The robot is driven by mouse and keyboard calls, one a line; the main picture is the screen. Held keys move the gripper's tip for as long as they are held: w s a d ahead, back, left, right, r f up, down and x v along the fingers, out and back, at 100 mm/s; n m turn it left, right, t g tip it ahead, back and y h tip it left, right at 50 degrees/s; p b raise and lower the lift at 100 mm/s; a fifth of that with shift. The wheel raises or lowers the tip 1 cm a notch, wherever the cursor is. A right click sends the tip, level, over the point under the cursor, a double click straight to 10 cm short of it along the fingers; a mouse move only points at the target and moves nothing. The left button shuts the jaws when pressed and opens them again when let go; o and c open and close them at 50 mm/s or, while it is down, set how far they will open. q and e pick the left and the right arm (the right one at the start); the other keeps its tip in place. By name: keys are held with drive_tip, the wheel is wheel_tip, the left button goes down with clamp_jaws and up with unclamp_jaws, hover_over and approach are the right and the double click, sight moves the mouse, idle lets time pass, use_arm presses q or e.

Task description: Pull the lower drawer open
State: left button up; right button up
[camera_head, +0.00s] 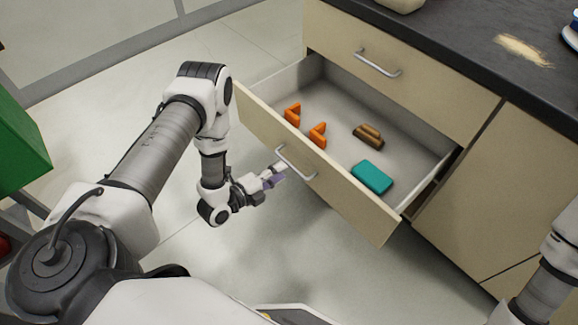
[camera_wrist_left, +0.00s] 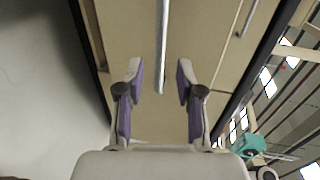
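The lower drawer (camera_head: 352,203) stands well open, pulled out of the cabinet. Its front carries a metal bar handle (camera_head: 297,165). My left gripper (camera_head: 277,174) is close in front of the drawer front, at the handle's near-left part. In the left wrist view the gripper (camera_wrist_left: 160,75) is open, with purple-lined fingers apart. The handle (camera_wrist_left: 162,45) runs up the picture there, its lower end lined up between the fingers with a gap on both sides. I cannot tell how deep it sits between them. My right gripper is out of view.
Inside the drawer lie two orange pieces (camera_head: 317,135), a brown brush-like block (camera_head: 368,136) and a teal box (camera_head: 372,177). The closed upper drawer has its own handle (camera_head: 377,64). A dark countertop (camera_head: 455,50) lies above. A green box (camera_head: 20,145) is at left. The floor before the drawer is clear.

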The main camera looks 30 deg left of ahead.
use_arm(q)
drive_tip(key=v, duration=0.6)
drive_tip(key=shift+s, duration=0.3)
drive_tip(key=shift+a, duration=0.1)
